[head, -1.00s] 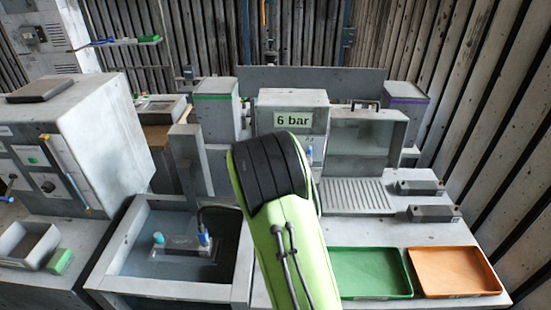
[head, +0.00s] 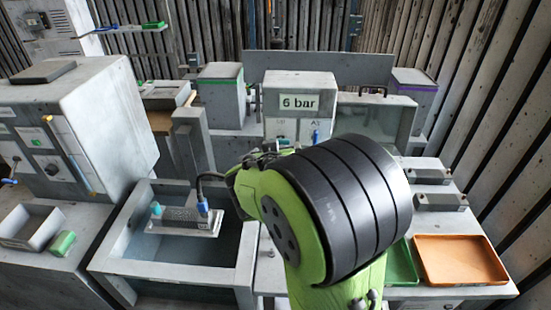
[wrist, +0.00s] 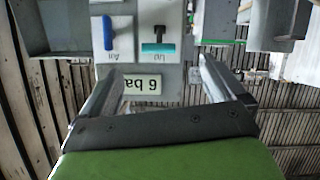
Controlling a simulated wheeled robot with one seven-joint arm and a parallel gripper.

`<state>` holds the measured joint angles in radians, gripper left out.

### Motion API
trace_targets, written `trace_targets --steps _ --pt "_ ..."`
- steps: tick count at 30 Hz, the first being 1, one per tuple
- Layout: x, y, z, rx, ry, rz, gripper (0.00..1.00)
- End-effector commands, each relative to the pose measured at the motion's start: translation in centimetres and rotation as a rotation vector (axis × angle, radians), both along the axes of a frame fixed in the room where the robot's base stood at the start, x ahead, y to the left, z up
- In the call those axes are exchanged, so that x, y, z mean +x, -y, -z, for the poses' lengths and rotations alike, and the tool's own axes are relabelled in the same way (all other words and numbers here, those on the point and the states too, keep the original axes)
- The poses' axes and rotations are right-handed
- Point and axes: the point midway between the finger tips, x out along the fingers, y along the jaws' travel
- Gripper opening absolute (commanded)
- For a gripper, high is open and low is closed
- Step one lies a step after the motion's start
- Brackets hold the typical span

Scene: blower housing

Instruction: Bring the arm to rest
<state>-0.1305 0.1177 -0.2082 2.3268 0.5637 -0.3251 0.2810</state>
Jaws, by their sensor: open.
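My arm (head: 345,215), green with a black ribbed joint, fills the centre and lower right of the head view. It hides my gripper there. In the wrist view my gripper (wrist: 160,66) is open, with two grey fingers apart and nothing between them. Beyond the fingers is the panel with the "6 bar" sign (wrist: 141,87), upside down.
A water basin (head: 170,266) at left holds a grey block (head: 187,221) with teal and blue fittings. A green tray (head: 402,265), partly hidden by my arm, and an orange tray (head: 460,260) lie at right. Two dark-topped blocks (head: 440,201) sit behind them. A grey cabinet (head: 85,115) stands far left.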

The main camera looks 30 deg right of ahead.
Motion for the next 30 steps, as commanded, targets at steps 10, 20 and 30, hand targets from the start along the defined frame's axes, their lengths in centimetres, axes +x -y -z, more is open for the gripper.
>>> trace_targets --steps 10,20,30 --pt "-2.2 -1.8 -1.3 0.0 0.0 0.001 0.96" --pt "-2.2 -1.7 -1.3 0.0 0.0 0.001 0.96" --pt "-9.4 -7.0 -0.5 0.282 -0.192 -0.109 0.96"
